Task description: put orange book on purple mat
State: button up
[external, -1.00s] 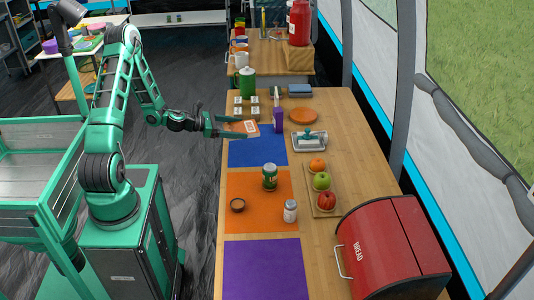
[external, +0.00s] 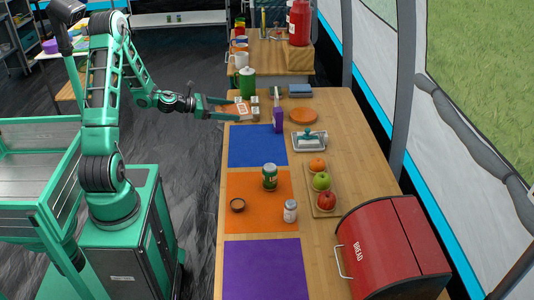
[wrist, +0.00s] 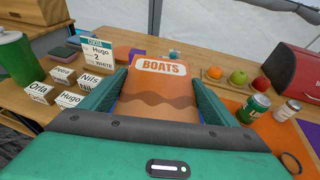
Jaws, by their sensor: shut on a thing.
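My gripper (external: 224,108) is shut on the orange book (external: 237,109), near the far left edge of the table. In the wrist view the orange book (wrist: 160,92), with a white "BOATS" label, sits between the two green fingers. It appears held above the table, near the white name blocks and beyond the blue mat. The purple mat (external: 265,270) lies flat and bare at the near end of the table.
A blue mat (external: 257,147) is bare.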

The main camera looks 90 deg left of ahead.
jog(key=w+d+m+h, duration=0.35)
jog(key=w+d, duration=0.35)
jog(key=d, duration=0.4)
jog(key=m+g+h, duration=0.9)
jog(key=m+h, duration=0.3)
jog(key=h, duration=0.1)
send_over(256, 277)
notch_tip(256, 277, down, 12)
jog(key=shift+a+f, duration=0.1)
jog(key=shift+f, duration=2)
jog(key=shift+f, duration=0.1)
jog(key=o, duration=1.2)
jog(key=shift+c, duration=0.2)
